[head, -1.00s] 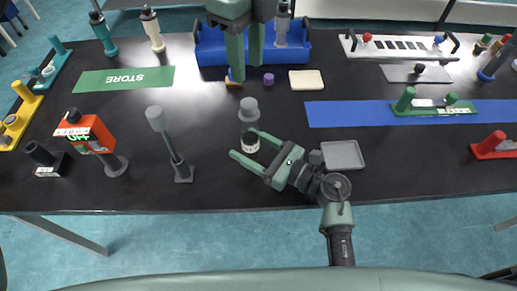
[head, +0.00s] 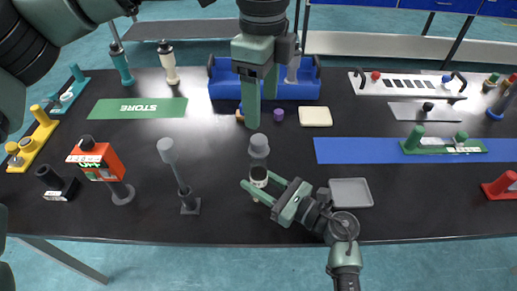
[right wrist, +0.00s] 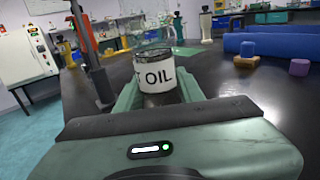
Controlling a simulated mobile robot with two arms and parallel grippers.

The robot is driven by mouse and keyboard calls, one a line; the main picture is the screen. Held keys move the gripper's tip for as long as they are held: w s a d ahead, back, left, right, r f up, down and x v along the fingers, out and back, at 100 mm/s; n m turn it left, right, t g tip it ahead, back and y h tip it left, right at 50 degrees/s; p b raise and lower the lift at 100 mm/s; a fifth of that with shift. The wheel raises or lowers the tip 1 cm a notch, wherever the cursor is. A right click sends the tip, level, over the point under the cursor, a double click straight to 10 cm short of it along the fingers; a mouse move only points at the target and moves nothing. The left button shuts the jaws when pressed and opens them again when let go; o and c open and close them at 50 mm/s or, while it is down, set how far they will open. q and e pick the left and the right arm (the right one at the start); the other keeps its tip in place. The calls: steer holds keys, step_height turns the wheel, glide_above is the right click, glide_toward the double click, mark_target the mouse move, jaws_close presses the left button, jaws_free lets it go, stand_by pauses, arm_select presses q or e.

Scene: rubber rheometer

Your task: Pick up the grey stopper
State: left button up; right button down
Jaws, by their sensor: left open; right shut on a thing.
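A grey, smoky-looking stopper (head: 259,145) shows in the head view just above a jar with a white label (head: 259,177). The two overlap in this view, and I cannot tell whether they touch. In the right wrist view the label reads OIL (right wrist: 158,77), with a translucent grey shape (right wrist: 155,40) above it. My right gripper (head: 258,191) is shut on the jar, its fingers to either side of it. My left gripper (head: 261,111) is open and empty, pointing down above and behind the stopper.
A purple cylinder (head: 278,114) and a cream block (head: 315,117) lie near my left gripper. A blue rack (head: 225,84) stands behind. A grey tray (head: 350,193) is to the right, a grey-topped post (head: 179,172) to the left. Dark table (head: 225,215) is bare at front.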

mark_target(259, 138)
arm_select(q)
step_height(259, 138, down, 6)
steer(key=shift+r, duration=0.15)
steer(key=f, duration=0.5)
steer(key=shift+w+a+f, duration=0.1)
steer(key=shift+w+a, duration=0.15)
steer(key=c, duration=1.4)
